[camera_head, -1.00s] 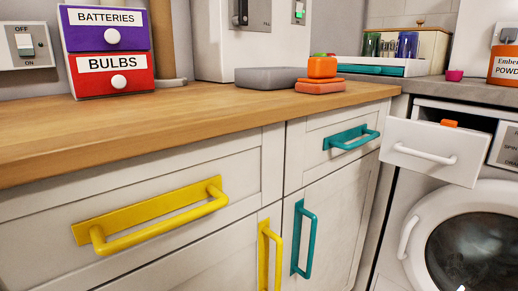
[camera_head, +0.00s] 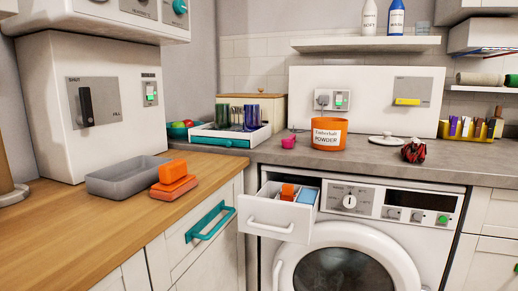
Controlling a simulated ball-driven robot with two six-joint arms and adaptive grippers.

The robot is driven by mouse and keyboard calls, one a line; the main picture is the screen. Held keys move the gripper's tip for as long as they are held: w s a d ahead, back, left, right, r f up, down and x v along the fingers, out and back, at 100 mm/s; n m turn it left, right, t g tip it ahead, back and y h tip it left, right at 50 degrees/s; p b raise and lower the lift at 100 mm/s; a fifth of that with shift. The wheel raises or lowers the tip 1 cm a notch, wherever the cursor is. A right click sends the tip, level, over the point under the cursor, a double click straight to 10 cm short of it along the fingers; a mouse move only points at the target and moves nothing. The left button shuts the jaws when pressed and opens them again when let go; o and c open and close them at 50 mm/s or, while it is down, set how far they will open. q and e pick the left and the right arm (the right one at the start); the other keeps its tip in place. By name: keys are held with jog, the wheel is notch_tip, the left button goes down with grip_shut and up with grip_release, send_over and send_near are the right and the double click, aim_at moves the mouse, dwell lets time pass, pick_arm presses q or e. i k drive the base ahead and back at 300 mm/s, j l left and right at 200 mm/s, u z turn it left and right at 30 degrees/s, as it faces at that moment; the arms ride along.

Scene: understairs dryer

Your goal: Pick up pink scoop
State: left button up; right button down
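The pink scoop (camera_head: 289,142) lies on the grey counter above the washing machine, just left of an orange tub labelled powder (camera_head: 329,134). It looks small, and its handle is hard to make out. Neither of my grippers shows in the head view.
The washing machine's detergent drawer (camera_head: 279,222) is pulled open, with orange and blue items inside. A white lid (camera_head: 387,139) and a dark red crumpled thing (camera_head: 414,150) lie right of the tub. A tray of jars (camera_head: 230,136) stands left of the scoop. A wooden worktop (camera_head: 113,224) fills the left.

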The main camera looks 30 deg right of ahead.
aim_at(288, 144)
jog(key=z, duration=1.35)
